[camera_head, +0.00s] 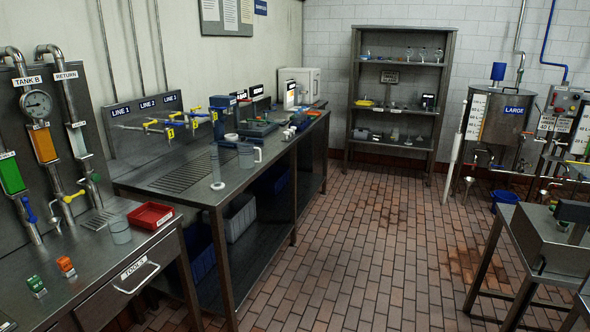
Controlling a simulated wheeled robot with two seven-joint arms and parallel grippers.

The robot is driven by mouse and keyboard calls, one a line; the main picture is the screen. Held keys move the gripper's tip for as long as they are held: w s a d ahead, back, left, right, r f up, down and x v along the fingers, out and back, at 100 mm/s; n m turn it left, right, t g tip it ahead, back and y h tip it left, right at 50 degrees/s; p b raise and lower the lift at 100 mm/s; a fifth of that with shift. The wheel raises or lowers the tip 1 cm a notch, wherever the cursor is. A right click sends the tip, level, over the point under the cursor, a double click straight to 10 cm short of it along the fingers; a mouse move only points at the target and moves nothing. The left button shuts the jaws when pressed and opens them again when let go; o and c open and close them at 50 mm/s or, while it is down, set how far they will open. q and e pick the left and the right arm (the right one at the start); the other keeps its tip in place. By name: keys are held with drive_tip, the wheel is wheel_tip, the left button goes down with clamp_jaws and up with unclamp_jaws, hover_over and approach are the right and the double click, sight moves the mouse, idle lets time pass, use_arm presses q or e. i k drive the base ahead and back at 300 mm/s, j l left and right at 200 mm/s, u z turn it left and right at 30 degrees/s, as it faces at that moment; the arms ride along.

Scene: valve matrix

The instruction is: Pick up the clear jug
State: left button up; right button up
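A clear jug (246,157) with a pale handle on its right side stands upright on the long metal counter (190,200), near its front edge. A tall clear cylinder (216,165) on a round base stands just to its left. Another clear vessel (120,231), shaped like a beaker, stands on the nearer bench at the left, beside a red tray (151,215). Neither of my grippers shows in the view.
Wall taps with yellow handles (170,133) reach over the counter left of the jug. Blue and grey bins sit on its lower shelf. The tiled floor (350,240) is open in the middle. A metal table (540,245) stands at the right, and shelves (395,95) at the back.

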sight(246, 150)
drive_tip(key=i, duration=0.8)
drive_tip(key=i+l+u, duration=0.15)
drive_tip(key=i, duration=0.6)
drive_tip(key=i+l+u, duration=0.1)
drive_tip(key=i+u, duration=0.3)
drive_tip(key=i+l+u, duration=1.2)
